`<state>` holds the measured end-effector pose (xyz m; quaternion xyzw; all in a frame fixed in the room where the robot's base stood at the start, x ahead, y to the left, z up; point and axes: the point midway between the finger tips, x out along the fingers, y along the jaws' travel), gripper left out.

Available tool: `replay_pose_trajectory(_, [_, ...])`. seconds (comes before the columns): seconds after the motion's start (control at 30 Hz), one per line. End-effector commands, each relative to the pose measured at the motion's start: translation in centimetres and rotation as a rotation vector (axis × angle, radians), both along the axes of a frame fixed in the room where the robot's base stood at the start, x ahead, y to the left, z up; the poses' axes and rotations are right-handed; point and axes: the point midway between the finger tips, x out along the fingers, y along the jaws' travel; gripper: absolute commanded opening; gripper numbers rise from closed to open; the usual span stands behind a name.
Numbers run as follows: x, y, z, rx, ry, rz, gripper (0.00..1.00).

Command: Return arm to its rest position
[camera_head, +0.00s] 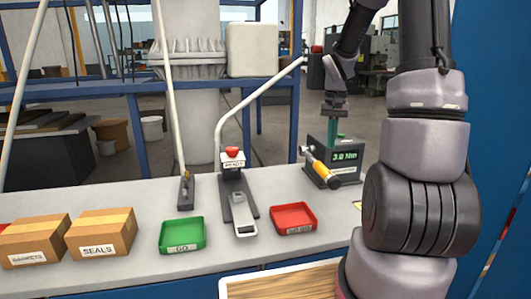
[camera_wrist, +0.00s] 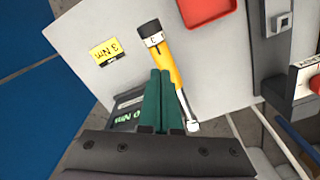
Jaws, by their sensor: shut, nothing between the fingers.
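My gripper (camera_head: 332,134) hangs from my arm on the right of the head view, its green fingers pointing down in front of or above a dark tester box (camera_head: 346,176) whose display reads 3.0 Nm. In the wrist view my gripper (camera_wrist: 158,78) has its two green fingers together with nothing between them. A torque tool with a yellow handle (camera_head: 319,168) leans at the box's left front. In the wrist view the yellow handle (camera_wrist: 160,62) lies just beyond the fingertips and partly behind them. I cannot tell whether they touch. The box is mostly hidden there.
The grey bench carries a red tray (camera_head: 293,219), a green GO tray (camera_head: 182,235), a lever fixture with red button (camera_head: 238,190) and cardboard boxes (camera_head: 103,232). A yellow 3 Nm label (camera_wrist: 109,52) lies near the tool. A blue panel (camera_head: 490,130) stands close right of my arm.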

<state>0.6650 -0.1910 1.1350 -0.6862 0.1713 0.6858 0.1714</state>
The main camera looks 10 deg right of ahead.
Motion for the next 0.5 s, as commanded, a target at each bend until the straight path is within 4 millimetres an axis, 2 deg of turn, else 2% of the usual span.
replay_pose_trajectory(0.13, [-0.7, 1.0, 1.9, -0.010, -0.034, 0.009, 0.00])
replay_pose_trajectory(0.23, [-1.9, 2.5, 4.9, -0.021, -0.091, 0.019, 0.00])
replay_pose_trajectory(0.5, [-8.1, 7.5, 13.0, -0.011, -0.297, 0.054, 0.00])
